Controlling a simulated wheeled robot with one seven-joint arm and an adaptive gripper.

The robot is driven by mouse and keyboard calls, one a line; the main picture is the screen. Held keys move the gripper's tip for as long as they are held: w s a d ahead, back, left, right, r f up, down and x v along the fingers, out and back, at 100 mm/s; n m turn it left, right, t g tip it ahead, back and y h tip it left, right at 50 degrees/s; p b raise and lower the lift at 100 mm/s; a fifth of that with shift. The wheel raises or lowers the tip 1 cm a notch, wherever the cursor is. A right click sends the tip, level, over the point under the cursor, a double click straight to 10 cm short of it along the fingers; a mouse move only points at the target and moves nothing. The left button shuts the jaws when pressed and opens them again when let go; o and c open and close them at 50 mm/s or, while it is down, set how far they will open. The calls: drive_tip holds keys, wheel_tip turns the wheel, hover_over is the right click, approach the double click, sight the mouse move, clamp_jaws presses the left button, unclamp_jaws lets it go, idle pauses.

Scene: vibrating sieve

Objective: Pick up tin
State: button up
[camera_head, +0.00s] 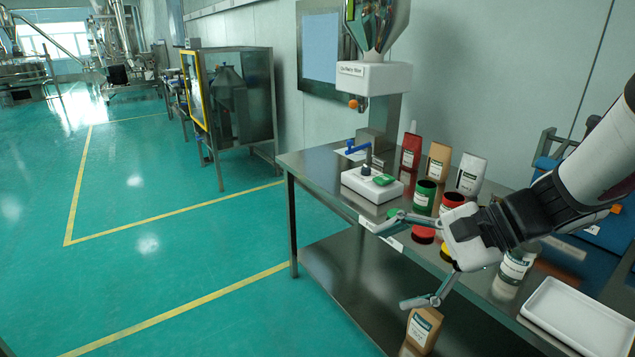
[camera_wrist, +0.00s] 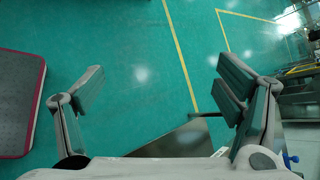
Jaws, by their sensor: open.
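A green tin (camera_head: 425,194) with a white label stands upright on the metal table. A red tin (camera_head: 451,202) stands just to its right, partly hidden by my gripper. A white container with a dark label (camera_head: 516,262) stands further right, partly behind my arm. My gripper (camera_head: 403,263) is wide open and empty, in front of the tins as the head camera sees it. In the wrist view its spread fingers (camera_wrist: 160,92) have only floor and a dark table corner between them, and no tin shows there.
A brown pouch (camera_head: 422,327) sits low at the front. Green floor (camera_head: 170,240) is open to the left.

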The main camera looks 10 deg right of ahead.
drive_tip(key=w+d+f+m+t+b, duration=0.1)
drive_tip(key=w+d+f+m+t, duration=0.2)
drive_tip(key=w+d+m+t, duration=0.45)
drive_tip(key=m+t+h+b, duration=0.3)
drive_tip(key=m+t+h, duration=0.2)
drive_tip(key=m+h, duration=1.05)
approach(531, 255)
drive_tip(key=shift+w+d+r+m+y, duration=0.1)
drive_tip(key=shift+w+d+m+y, duration=0.15)
drive_tip(key=shift+m+y, duration=0.4)
drive_tip(key=x, duration=0.6)
drive_tip(key=shift+w+d, duration=0.25)
drive_tip(key=shift+w, duration=0.1)
drive_tip(key=shift+d+x, duration=0.15)
drive_tip(key=shift+x, duration=1.5)
drive_tip(key=shift+d+x, duration=0.1)
drive_tip(key=shift+x, duration=1.5)
drive_tip(key=c, duration=1.4)
